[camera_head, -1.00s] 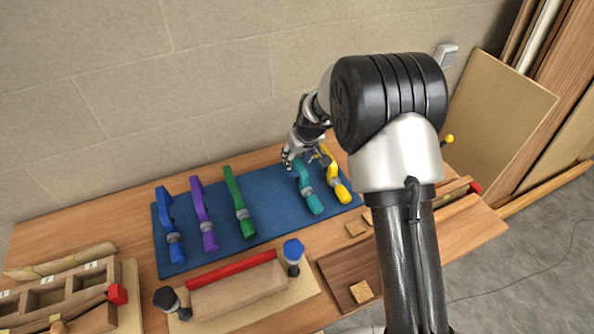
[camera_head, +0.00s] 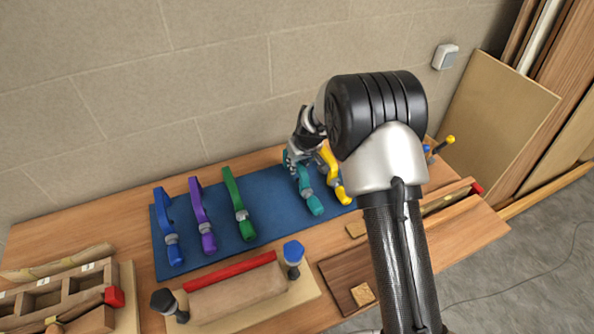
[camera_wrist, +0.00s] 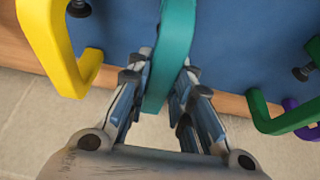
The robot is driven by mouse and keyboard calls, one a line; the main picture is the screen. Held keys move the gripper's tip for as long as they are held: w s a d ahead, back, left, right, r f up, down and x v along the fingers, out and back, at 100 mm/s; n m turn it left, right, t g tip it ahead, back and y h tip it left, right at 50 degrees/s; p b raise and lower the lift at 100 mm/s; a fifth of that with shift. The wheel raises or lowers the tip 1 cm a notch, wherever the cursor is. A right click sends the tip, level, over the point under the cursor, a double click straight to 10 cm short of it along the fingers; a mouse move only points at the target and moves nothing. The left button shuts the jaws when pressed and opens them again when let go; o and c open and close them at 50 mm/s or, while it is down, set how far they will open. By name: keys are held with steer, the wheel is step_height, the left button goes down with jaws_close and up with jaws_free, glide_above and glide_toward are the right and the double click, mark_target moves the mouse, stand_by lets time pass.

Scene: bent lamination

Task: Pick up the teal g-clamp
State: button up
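The teal g-clamp (camera_head: 309,190) lies on the blue mat (camera_head: 270,196), its far end hidden by my gripper in the head view. My gripper (camera_head: 293,165) is at that far end. In the wrist view the teal bar (camera_wrist: 175,40) runs between the two fingers of my gripper (camera_wrist: 166,68). One finger is on each side, very close to the bar. I cannot tell whether both fingers press on it. The clamp shows no clear lift from the mat.
A yellow clamp (camera_head: 332,178) lies close on the right, partly behind my arm. Green (camera_head: 238,204), purple (camera_head: 202,215) and blue (camera_head: 167,226) clamps lie to the left on the mat. A wooden form with a red strip (camera_head: 230,272) stands in front. The wall is close behind.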

jaws_close()
steer(key=shift+r, duration=0.15)
step_height(320, 180, up, 26)
steer(key=p, duration=0.8)
steer(key=shift+p, duration=0.3)
